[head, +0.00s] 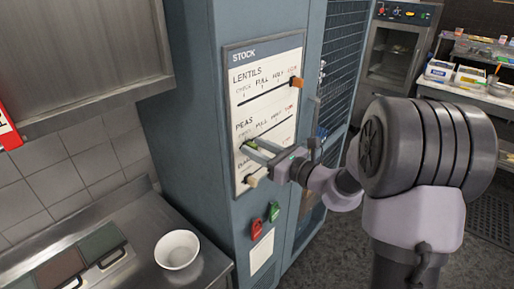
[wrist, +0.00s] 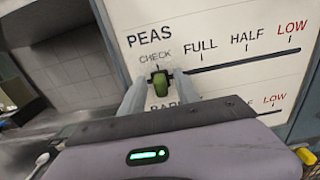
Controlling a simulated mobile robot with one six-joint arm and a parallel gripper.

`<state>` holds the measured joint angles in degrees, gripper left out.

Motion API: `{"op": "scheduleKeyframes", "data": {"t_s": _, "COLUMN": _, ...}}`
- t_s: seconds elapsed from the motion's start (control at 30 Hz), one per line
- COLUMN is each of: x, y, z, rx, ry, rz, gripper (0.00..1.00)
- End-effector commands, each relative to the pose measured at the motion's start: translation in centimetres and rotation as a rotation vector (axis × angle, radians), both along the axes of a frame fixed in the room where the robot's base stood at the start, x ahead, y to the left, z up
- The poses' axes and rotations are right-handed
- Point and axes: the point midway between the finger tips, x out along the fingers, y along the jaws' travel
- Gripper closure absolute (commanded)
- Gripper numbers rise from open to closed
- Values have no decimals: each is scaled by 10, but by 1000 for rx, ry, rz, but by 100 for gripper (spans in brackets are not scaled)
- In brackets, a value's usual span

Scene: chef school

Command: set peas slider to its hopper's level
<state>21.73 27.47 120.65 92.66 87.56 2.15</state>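The stock panel (head: 282,70) is on the front of a blue-grey cabinet. Its peas row shows in the wrist view, marked CHECK, FULL, HALF and LOW from left to right. The green peas slider knob (wrist: 160,83) sits at the left end of its track, under CHECK. My gripper (wrist: 160,88) has one finger on each side of the knob; the fingers look apart, with little gap, and contact is unclear. In the head view my gripper (head: 252,147) reaches the panel from the right. I cannot make out the peas hopper's level in either view.
The orange lentils knob (head: 296,82) is above, at LOW. A cream knob (head: 252,181) is below my gripper at the row's left. Red (head: 256,228) and green (head: 274,211) handles are lower. A steel counter with a white bowl (head: 177,249) stands left.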

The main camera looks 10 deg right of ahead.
Motion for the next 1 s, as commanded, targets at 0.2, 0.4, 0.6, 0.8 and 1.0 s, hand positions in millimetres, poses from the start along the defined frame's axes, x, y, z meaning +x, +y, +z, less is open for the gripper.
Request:
{"op": "scheduleKeyframes", "data": {"t_s": 0.2, "x": 0, "y": 0, "z": 0, "rx": 0, "ry": 0, "rz": 0, "gripper": 78}}
{"op": "scheduleKeyframes", "data": {"t_s": 0.4, "x": -1, "y": 0, "z": 0, "rx": -1, "ry": -1, "rz": 1, "gripper": 100}}
{"op": "scheduleKeyframes", "data": {"t_s": 0.6, "x": -1, "y": 0, "z": 0, "rx": -1, "ry": 0, "rz": 1, "gripper": 100}}
{"op": "scheduleKeyframes", "data": {"t_s": 0.8, "x": -1, "y": 0, "z": 0, "rx": -1, "ry": 0, "rz": 1, "gripper": 100}}
{"op": "scheduleKeyframes", "data": {"t_s": 1.0, "x": -1, "y": 0, "z": 0, "rx": -1, "ry": 0, "rz": 1, "gripper": 100}}
